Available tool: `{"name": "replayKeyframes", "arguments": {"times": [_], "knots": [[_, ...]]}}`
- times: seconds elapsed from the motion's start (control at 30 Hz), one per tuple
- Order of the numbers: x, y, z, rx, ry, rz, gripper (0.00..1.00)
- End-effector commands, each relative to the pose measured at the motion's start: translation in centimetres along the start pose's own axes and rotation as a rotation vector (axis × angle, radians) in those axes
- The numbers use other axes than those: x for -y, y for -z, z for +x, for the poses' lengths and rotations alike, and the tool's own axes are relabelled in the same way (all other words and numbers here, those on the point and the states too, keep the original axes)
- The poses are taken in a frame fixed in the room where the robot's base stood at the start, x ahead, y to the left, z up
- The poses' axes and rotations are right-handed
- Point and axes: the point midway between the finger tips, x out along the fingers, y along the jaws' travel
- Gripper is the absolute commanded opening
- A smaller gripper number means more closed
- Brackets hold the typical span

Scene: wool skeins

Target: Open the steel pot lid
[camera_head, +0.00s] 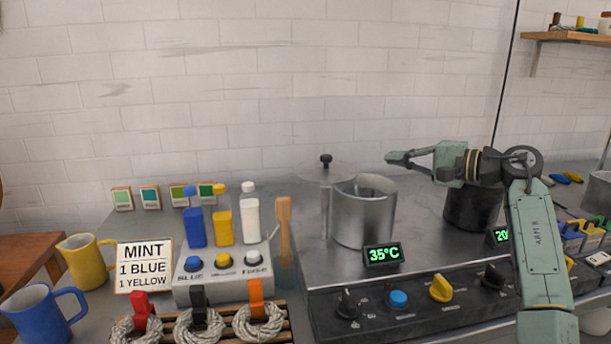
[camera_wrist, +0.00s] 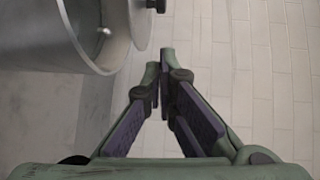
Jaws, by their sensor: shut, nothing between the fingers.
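The steel pot (camera_head: 364,222) stands on the steel counter, its mouth uncovered on the side that shows. Its lid (camera_head: 338,176), a flat disc with a black knob (camera_head: 326,160), is level at about rim height to the left of the pot, with a thin upright post beneath it. My gripper (camera_head: 392,157) is shut and empty, above and to the right of the pot, pointing left. In the wrist view, my fingertips (camera_wrist: 157,75) meet beside the pot's open rim (camera_wrist: 82,52), apart from it. A dark knob (camera_wrist: 157,4) shows at the top edge.
A dark pot (camera_head: 470,208) stands right of the steel pot, partly behind my arm. A control panel (camera_head: 420,300) with knobs and a 35°C display (camera_head: 383,254) runs along the front. Bottles (camera_head: 223,222) and a wooden paddle (camera_head: 284,230) stand to the left.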

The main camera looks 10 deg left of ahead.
Motion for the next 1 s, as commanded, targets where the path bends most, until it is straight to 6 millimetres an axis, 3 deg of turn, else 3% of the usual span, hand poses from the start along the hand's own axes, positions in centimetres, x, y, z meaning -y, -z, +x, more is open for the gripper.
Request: {"name": "replayKeyframes", "arguments": {"times": [0.03,0.1,0.23,0.7,1.0], "knots": [[-0.3,0.3,-1.3,-0.033,0.006,-0.052,0.00],[-0.1,0.6,-2.2,-0.060,0.012,-0.099,0.00],[0.2,0.7,-1.7,-0.069,0.014,-0.120,0.00],[0.6,1.2,7.7,-0.065,0.013,-0.116,0.00],[0.0,-1.1,10.2,-0.066,0.013,-0.116,0.00]]}}
